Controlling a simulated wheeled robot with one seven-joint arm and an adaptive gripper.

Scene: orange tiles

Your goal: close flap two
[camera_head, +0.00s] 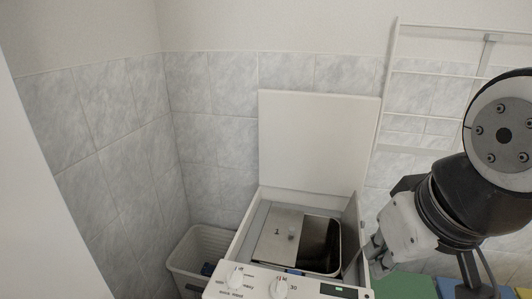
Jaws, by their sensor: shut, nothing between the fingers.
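A white top-loading washing machine (238,262) stands in the corner with its lid (318,140) raised upright at the back. Inside its top opening is a metal drum. A flat metal flap (272,242) with a small light latch piece covers the drum's left part. The right part is a dark opening (320,245); a second flap is not clearly visible there, and I cannot tell which flap is number two. My gripper (374,256) is shut and empty, just outside the machine's right rim, with its fingers pointing down and left.
A white basket (196,256) stands close against the machine's left side. A white rack (430,75) rises on the wall at the back right. A green surface (404,286) lies below my arm. Tiled walls close in the left and back.

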